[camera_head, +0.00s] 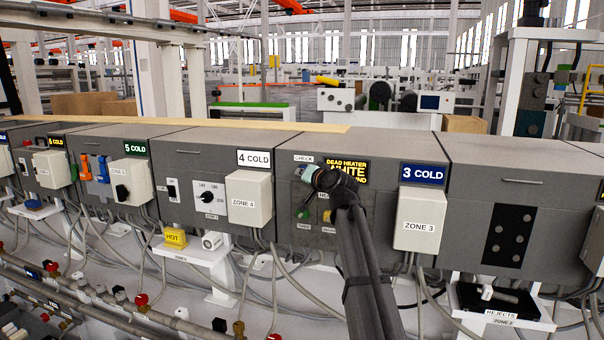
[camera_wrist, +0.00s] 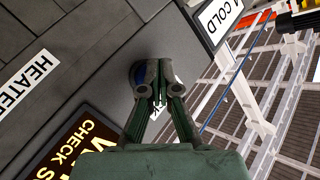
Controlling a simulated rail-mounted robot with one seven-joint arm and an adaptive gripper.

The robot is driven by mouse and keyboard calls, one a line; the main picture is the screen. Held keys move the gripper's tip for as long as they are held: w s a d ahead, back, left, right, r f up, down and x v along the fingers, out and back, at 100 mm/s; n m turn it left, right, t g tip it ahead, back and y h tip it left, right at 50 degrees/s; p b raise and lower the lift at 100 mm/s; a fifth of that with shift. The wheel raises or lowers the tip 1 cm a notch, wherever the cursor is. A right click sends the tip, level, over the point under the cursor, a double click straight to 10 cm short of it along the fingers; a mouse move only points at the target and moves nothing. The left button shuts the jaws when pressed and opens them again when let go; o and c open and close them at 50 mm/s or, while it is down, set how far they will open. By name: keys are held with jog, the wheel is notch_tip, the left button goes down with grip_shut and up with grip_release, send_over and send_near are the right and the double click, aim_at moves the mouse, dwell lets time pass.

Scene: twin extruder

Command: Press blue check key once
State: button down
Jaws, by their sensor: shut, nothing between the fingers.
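My gripper (camera_head: 307,172) is at the grey panel between the 4 COLD and 3 COLD boxes, just below the small white CHECK label (camera_head: 303,159). In the wrist view my gripper (camera_wrist: 158,88) has its fingertips together, with nothing held between them.
The black and yellow heater sign (camera_head: 350,170) is right of my gripper. Green (camera_head: 303,214) and yellow (camera_head: 327,216) controls sit below it. The ZONE 3 box (camera_head: 420,221) and ZONE 4 box (camera_head: 248,199) stick out on either side. Loose cables hang underneath.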

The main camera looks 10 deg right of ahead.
dwell(0.3)
jog(key=shift+s+a, duration=0.4)
jog(key=shift+s, duration=0.3)
jog(key=s, duration=0.1)
jog(key=s+a+p, duration=0.1)
jog(key=s, duration=0.1)
jog(key=s+a, duration=0.1)
jog(key=shift+s+a, duration=0.2)
jog(key=shift+a, duration=0.05)
dwell(0.7)
